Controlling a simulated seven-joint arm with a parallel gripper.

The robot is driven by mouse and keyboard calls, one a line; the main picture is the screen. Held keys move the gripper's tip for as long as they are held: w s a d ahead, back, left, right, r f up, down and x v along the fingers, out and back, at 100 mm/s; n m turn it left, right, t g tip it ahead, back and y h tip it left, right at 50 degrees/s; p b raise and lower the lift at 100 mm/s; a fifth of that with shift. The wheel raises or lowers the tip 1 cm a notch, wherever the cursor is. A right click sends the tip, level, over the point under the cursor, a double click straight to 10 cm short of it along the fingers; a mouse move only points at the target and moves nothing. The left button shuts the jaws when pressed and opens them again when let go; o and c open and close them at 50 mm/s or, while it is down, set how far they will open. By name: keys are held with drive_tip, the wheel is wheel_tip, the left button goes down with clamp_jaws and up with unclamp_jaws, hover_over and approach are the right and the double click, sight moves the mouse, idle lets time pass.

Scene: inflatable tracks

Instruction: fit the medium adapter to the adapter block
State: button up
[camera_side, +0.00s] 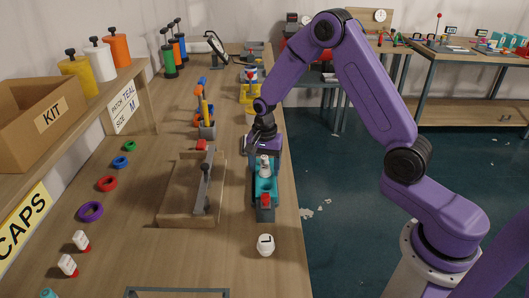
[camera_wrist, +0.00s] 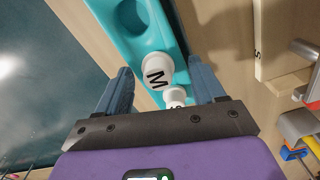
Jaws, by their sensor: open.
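The teal adapter block (camera_side: 264,190) stands on the bench near its right edge, with a red part at its near end. It also shows in the wrist view (camera_wrist: 175,38), with an empty round recess at the top. A white adapter marked M (camera_wrist: 157,70) is at the block, between my fingers in the picture; I cannot tell whether it is seated. A smaller white adapter, its mark resembling an S (camera_wrist: 175,97), is just behind it. White adapter parts also show on the block in the side view (camera_side: 265,166). My gripper (camera_wrist: 159,66) is open above them, touching neither visibly.
A loose white piece with a dark mark (camera_side: 265,244) stands on the bench in front of the block. A wooden tray (camera_side: 178,220) with a grey bar lies left of the block. Coloured rings (camera_side: 91,211) and small red-and-white bottles (camera_side: 68,265) are further left.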

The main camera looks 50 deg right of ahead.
sight(265, 166)
wheel_tip(265, 166, up, 17)
idle(0.5)
drive_tip(key=shift+r, duration=0.1)
drive_tip(key=s+a+n, duration=0.4)
drive_tip(key=s+n, duration=0.2)
drive_tip(key=s, duration=0.2)
drive_tip(key=s+a+n, duration=0.4)
drive_tip(key=s+n, duration=0.2)
drive_tip(key=s, duration=0.1)
drive_tip(key=s+d+f+n, duration=0.2)
drive_tip(key=s+n, duration=1)
drive_tip(key=s, duration=0.6)
drive_tip(key=shift+d+n, duration=0.3)
